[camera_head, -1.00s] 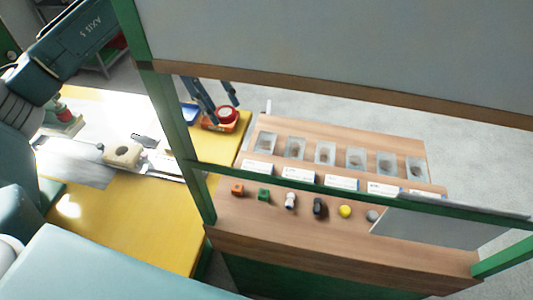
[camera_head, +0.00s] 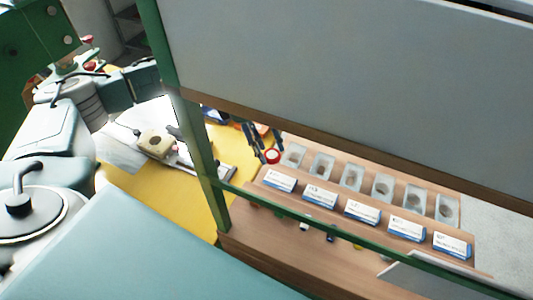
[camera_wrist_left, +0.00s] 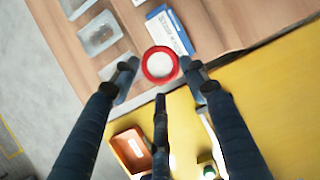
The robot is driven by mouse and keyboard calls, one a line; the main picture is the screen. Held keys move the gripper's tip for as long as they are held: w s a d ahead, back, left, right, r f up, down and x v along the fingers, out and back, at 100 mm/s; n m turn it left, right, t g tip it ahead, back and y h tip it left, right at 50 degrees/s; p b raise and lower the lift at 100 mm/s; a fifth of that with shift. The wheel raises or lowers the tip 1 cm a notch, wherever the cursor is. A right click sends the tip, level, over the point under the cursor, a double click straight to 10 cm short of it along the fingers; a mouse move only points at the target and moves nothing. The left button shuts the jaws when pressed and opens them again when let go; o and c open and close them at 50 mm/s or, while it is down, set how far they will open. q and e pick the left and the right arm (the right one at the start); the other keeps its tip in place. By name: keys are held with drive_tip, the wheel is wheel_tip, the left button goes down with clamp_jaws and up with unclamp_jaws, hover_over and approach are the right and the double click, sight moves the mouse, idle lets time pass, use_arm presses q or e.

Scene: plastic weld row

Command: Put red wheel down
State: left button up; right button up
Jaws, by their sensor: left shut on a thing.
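The red wheel, a red ring with a pale centre, shows in the head view (camera_head: 272,157) and in the left wrist view (camera_wrist_left: 160,64). My left gripper (camera_head: 264,148) is shut on it, with the wheel at the fingertips; its fingers also show in the left wrist view (camera_wrist_left: 160,75). In the wrist view the wheel overlaps the edge of the wooden board (camera_wrist_left: 215,25), beside a blue-and-white label block (camera_wrist_left: 169,32). I cannot tell how high above the board it is. My right gripper is not in view.
A row of clear trays (camera_head: 322,167) lies behind several label blocks (camera_head: 320,197). An orange bin (camera_wrist_left: 132,150) sits on the yellow table (camera_wrist_left: 270,100). A green post (camera_head: 205,160) and rail (camera_head: 300,212) stand in front. A beige block (camera_head: 155,143) is on the left.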

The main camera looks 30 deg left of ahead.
sight(266, 155)
use_arm(q)
drive_tip(key=shift+f, duration=0.6)
wheel_tip(266, 155, down, 2)
drive_tip(key=shift+f+p, duration=0.25)
drive_tip(key=shift+p, duration=0.15)
drive_tip(key=shift+f, duration=0.5)
drive_tip(key=shift+f+b, duration=0.55)
drive_tip(key=shift+b, duration=0.05)
drive_tip(key=o, duration=1.1)
drive_tip(key=shift+r, duration=0.15)
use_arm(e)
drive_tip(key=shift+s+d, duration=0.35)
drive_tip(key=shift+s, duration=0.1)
